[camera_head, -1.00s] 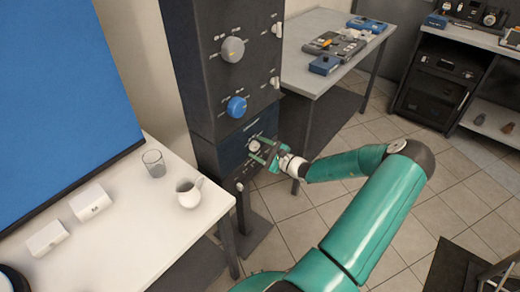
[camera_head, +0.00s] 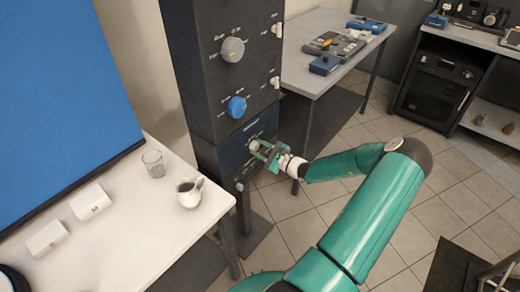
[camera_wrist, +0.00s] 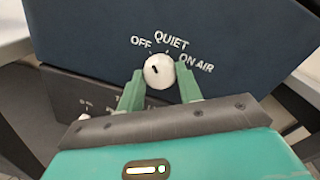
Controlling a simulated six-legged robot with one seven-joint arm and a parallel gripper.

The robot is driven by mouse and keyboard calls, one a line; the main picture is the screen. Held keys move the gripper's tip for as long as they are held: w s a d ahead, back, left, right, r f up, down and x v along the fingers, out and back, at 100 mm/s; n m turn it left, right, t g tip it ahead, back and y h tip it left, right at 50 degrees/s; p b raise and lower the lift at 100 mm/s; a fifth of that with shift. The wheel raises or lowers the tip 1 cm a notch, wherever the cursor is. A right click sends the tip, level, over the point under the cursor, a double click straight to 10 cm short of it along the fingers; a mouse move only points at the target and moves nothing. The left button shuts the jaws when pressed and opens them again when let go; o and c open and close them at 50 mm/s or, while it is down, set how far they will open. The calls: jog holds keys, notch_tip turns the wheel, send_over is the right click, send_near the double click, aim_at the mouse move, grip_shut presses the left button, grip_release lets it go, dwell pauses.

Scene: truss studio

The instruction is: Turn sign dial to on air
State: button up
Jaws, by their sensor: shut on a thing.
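The sign dial is a round white knob (camera_wrist: 159,72) on a dark blue panel, with the labels OFF, QUIET and ON AIR in an arc above it. Its small dark mark sits left of the knob's middle and seems to point up-left, toward the OFF side; its exact setting is hard to tell. My gripper (camera_wrist: 161,80) has one green finger on each side of the knob and is shut on it. In the head view, my gripper (camera_head: 264,152) reaches the dial (camera_head: 254,146) low on the dark column from the right.
The dark column (camera_head: 208,80) carries a grey knob (camera_head: 232,49) and a blue knob (camera_head: 236,107) above the sign panel. A white table (camera_head: 130,225) with a mug (camera_head: 189,194) and a glass (camera_head: 154,163) stands left. A grey table (camera_head: 305,75) stands behind right.

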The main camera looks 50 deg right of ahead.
jog(key=m, duration=0.9)
jog(key=shift+m+t, duration=0.3)
jog(key=shift+m, duration=0.1)
jog(key=m, duration=0.4)
jog(key=shift+f+m+h, duration=0.1)
jog(key=shift+m+h, duration=0.2)
jog(key=shift+m, duration=0.1)
jog(key=m, duration=0.5)
jog(key=shift+a+h, duration=0.1)
jog(key=shift+h, duration=0.3)
jog(key=o, duration=1)
